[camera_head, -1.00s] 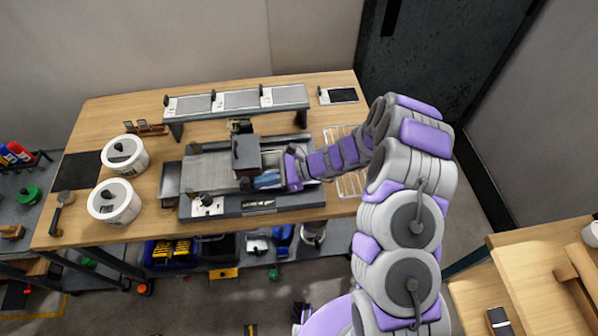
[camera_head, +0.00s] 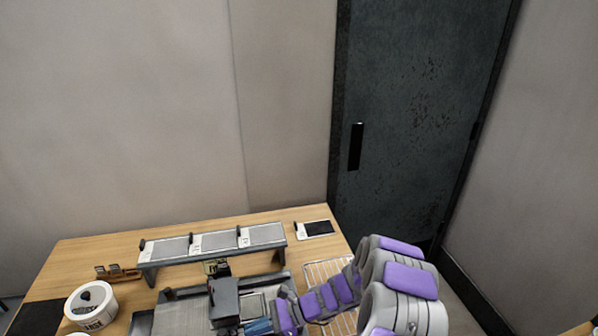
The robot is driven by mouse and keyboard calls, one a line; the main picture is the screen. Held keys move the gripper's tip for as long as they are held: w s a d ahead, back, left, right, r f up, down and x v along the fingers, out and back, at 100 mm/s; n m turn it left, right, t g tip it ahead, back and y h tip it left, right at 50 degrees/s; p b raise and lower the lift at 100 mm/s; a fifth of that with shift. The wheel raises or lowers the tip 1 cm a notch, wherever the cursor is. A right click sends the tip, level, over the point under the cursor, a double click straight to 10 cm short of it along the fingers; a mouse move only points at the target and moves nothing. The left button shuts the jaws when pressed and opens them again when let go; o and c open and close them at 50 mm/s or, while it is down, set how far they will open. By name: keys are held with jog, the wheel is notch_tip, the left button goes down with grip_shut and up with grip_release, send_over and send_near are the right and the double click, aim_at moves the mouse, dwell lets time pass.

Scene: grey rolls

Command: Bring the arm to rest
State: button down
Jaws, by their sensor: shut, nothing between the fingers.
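My arm (camera_head: 328,300), grey with purple pads, reaches in from the lower right over the wooden table (camera_head: 85,255). My gripper (camera_head: 262,326) is at the bottom edge of the view, low over the grey machine on the table. It is shut and empty, beside a dark box-shaped block (camera_head: 224,300). Its fingertips are small and partly cut off by the frame edge, so whether they touch the block cannot be told.
A raised grey rack (camera_head: 212,244) with several panels stands behind the machine. A wire grid (camera_head: 322,272) lies by my forearm. A white round tub (camera_head: 91,305) stands at left. A dark door (camera_head: 400,120) and bare walls are behind. The air above the table is clear.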

jog(key=s+d+r+n+g+h, duration=0.1)
jog(key=s+d+r+n+h, duration=0.25)
jog(key=s+r+n, duration=0.35)
jog(key=s+d+r+n+g+h, duration=0.1)
jog(key=s+d+r+n+h, duration=0.25)
jog(key=r, duration=0.65)
jog(key=s+d+r+n+t+h, duration=0.2)
jog(key=s+d+r+h, duration=0.1)
jog(key=s+d, duration=0.6)
jog(key=s+d+r+n+t+h, duration=0.2)
jog(key=s+d+h, duration=0.2)
jog(key=s+d, duration=0.4)
jog(key=d, duration=0.3)
jog(key=shift+s+d+r+b, duration=0.3)
jog(key=shift+s+d+r, duration=0.1)
jog(key=shift+a, duration=0.1)
